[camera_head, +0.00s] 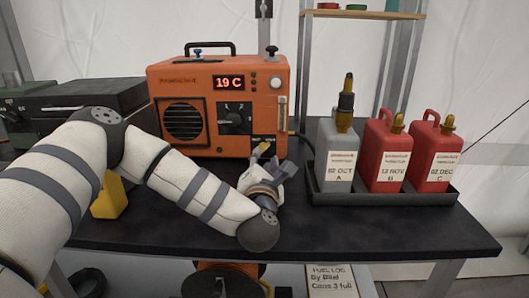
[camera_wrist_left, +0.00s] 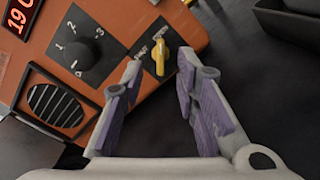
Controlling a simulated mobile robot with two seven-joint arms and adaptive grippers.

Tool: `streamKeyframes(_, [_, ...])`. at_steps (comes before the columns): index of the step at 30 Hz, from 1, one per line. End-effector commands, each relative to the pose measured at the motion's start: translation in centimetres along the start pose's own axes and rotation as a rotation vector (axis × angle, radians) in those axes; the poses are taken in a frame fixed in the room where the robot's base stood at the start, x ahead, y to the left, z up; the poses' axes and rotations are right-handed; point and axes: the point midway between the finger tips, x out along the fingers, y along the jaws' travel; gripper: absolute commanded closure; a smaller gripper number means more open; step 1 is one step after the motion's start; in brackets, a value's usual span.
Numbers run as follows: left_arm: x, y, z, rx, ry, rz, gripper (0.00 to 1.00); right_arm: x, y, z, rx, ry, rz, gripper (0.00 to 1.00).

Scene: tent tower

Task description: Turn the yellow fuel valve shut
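The yellow fuel valve (camera_wrist_left: 158,54) is a small lever knob on a dark, lettered plate at the lower right of the orange heater's (camera_head: 220,90) front. In the head view the valve (camera_head: 262,147) shows just above my left gripper (camera_head: 269,164). In the left wrist view my left gripper (camera_wrist_left: 160,78) is open, with purple-padded fingers spread either side of the valve's line. The valve lies ahead between the fingertips, with no clear contact. My right gripper is not in view.
A larger black dial (camera_wrist_left: 85,55) sits close beside the valve. A black tray (camera_head: 380,193) with one grey can (camera_head: 335,155) and two red cans stands on the right. A yellow object (camera_head: 109,197) is partly hidden behind my left arm. The black tabletop (camera_head: 350,228) is clear in front.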

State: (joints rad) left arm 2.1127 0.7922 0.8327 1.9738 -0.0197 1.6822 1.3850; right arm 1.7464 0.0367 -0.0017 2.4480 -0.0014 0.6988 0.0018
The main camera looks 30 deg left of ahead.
Motion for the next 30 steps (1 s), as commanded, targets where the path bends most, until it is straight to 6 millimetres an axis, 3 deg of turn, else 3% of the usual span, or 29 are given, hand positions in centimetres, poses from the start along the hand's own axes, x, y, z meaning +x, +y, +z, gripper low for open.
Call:
streamKeyframes(3, [2.5, 0.0, -0.1, 0.001, 0.002, 0.002, 0.72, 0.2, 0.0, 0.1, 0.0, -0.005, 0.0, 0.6])
streamKeyframes(9, [4.4, -0.1, -0.1, 0.0, 0.001, -0.001, 0.72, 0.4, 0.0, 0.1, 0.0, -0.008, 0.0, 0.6])
streamKeyframes(16, [4.5, -0.1, 0.0, 0.0, 0.0, -0.001, 0.72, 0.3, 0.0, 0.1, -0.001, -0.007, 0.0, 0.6])
streamKeyframes(20, [4.5, -0.1, 0.0, 0.0, 0.0, -0.001, 0.99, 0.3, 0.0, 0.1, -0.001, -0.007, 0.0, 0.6])
streamKeyframes(30, [4.5, -0.1, -0.1, -0.012, 0.001, -0.001, 1.0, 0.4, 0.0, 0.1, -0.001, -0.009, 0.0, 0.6])
